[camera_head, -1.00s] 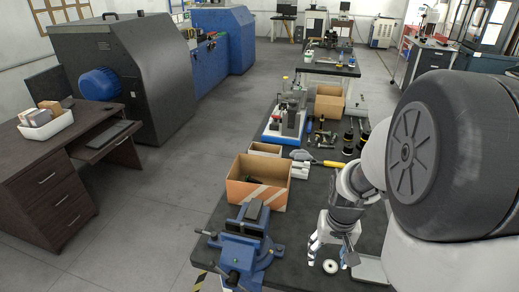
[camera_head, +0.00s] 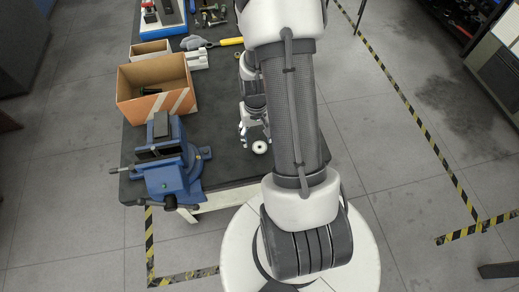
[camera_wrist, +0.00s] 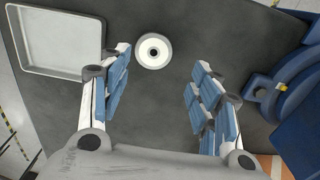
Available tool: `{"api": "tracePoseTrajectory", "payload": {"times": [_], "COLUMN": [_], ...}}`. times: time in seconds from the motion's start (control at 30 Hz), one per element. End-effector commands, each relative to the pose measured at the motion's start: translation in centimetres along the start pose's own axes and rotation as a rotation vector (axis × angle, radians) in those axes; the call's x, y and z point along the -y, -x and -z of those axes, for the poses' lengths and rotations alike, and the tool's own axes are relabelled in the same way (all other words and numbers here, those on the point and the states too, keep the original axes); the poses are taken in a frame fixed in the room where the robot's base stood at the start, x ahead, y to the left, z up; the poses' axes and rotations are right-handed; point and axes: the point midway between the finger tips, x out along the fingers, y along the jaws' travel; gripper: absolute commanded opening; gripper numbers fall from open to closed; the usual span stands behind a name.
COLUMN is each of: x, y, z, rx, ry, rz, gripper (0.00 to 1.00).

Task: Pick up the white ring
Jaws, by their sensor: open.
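The white ring (camera_head: 260,147) lies flat on the dark tabletop near the table's front edge in the head view. In the wrist view the white ring (camera_wrist: 154,51) is a round disc with a dark centre hole, at the top middle. My gripper (camera_wrist: 160,62) is open, with blue-padded fingers spread wide. The ring is near the left fingertip and a little beyond the fingers, with nothing held. In the head view my gripper (camera_head: 254,130) is beside the ring and partly hidden by my arm.
A blue vise (camera_head: 168,172) stands on the table's left front corner. A cardboard box (camera_head: 140,100) is behind it. A grey tray (camera_wrist: 57,72) lies left of the ring in the wrist view. Bare tabletop lies around the ring.

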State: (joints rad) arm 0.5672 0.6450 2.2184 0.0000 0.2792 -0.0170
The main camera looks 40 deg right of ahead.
Motion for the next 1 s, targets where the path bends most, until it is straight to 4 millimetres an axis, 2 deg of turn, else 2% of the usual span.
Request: {"api": "tracePoseTrajectory", "payload": {"times": [0.03, 0.27, 0.5, 0.6, 0.83, 1.0], "x": [0.0, -0.1, -0.4, -0.4, -0.4, -0.4], "y": [-0.6, -1.7, -5.4, -6.2, -6.2, -6.1], "z": [0.0, 0.0, -0.4, -0.3, -0.2, -0.2], "rx": [0.0, 0.0, 0.002, 0.0, -0.002, -0.001], "ry": [0.0, 0.0, 0.0, 0.0, 0.0, 0.0], "rz": [0.0, 0.0, 0.0, 0.0, 0.0, 0.0], "gripper": [0.58, 0.58, 0.58, 0.58, 0.57, 0.46]}}
